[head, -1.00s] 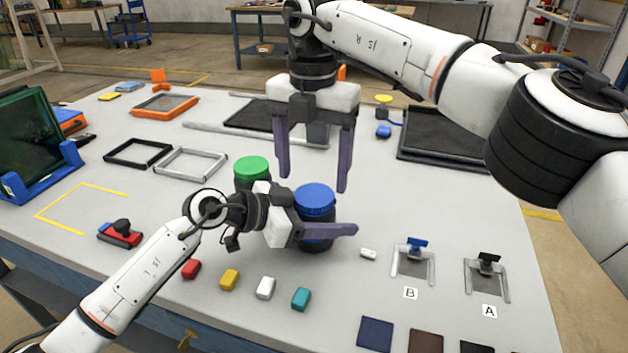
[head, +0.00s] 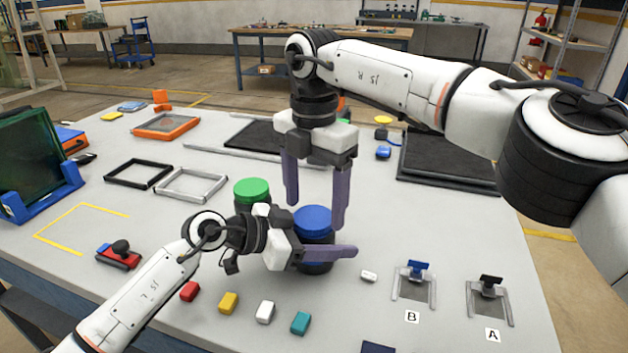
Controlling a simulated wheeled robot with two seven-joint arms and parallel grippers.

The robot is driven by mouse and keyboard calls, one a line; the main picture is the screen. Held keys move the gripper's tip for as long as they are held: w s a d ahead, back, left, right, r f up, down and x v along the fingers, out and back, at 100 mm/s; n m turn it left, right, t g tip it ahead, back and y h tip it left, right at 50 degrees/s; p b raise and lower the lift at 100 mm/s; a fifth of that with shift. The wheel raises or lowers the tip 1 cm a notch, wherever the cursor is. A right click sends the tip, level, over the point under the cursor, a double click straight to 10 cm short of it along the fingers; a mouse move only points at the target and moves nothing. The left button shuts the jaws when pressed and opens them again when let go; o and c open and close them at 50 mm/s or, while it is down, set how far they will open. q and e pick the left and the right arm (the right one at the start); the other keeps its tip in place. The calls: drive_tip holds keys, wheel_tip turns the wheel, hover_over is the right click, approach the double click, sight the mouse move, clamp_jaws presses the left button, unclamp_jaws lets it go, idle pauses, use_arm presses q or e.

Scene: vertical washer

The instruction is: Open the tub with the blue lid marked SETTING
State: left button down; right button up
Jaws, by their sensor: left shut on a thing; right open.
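The tub with the blue lid (head: 313,221) stands upright on the table, its lid on; I cannot read any marking on it. My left gripper (head: 335,252) is shut around the dark body of this tub, below the lid. My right gripper (head: 316,208) points down with its fingers apart above and around the lid's level; one finger is left of the lid and the other near its right side. Whether they touch the lid I cannot tell. A tub with a green lid (head: 252,191) stands just behind and left, partly hidden by my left gripper.
Red, yellow, white and teal blocks (head: 300,322) lie in front. A small white piece (head: 368,275) lies right of the tub, with clamps (head: 414,285) marked B and A beyond. Frames (head: 190,184) lie at back left. A dark tray (head: 450,160) is at back right.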

drive_tip(key=shift+f, duration=0.8)
drive_tip(key=c, duration=1.1)
drive_tip(key=shift+n, duration=1.7)
drive_tip(key=o, duration=1.1)
drive_tip(key=shift+o, duration=0.2)
